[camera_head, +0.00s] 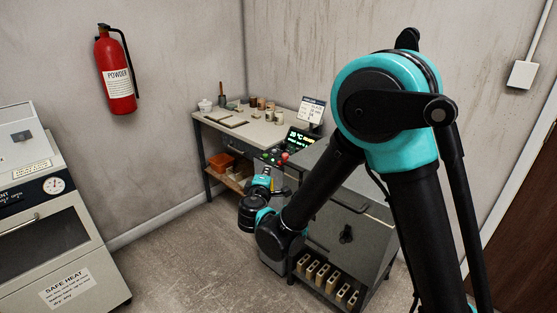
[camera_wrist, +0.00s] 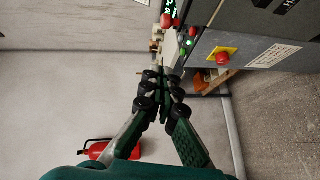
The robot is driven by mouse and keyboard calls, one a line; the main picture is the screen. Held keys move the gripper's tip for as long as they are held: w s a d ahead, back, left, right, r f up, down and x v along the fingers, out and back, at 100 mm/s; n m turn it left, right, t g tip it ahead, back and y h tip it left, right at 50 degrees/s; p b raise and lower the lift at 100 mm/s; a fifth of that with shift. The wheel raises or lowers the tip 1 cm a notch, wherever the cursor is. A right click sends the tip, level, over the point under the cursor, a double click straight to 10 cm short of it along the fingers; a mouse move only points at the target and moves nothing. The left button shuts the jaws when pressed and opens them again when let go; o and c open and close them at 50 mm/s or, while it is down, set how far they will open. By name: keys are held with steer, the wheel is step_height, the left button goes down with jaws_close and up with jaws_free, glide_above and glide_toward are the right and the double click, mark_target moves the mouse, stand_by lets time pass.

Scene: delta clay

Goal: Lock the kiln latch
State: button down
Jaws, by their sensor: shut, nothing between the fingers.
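The kiln (camera_head: 356,212) is a grey box with a dark front, partly hidden behind my arm in the head view. A black latch handle (camera_head: 346,234) sits on its front; I cannot tell whether it is locked. My gripper (camera_wrist: 172,68) is shut and empty in the wrist view, its dark green fingers together near the control panel (camera_wrist: 203,40). The panel has a red button on a yellow plate (camera_wrist: 222,57) and smaller lit buttons. In the head view my wrist is left of the kiln front, and the fingers are hard to make out. I cannot identify the latch in the wrist view.
A worktable (camera_head: 236,128) with pots and tools stands at the back. Bricks (camera_head: 323,277) fill a low shelf under the kiln. Another oven-like unit (camera_head: 50,215) stands at the left. A fire extinguisher (camera_head: 115,72) hangs on the wall. The floor (camera_head: 185,250) between is clear.

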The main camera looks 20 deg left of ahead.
steer(key=d+x, duration=0.3)
steer(key=x, duration=0.9)
steer(key=shift+x, duration=0.75)
steer(key=shift+f, duration=0.1)
steer(key=shift+w, duration=0.1)
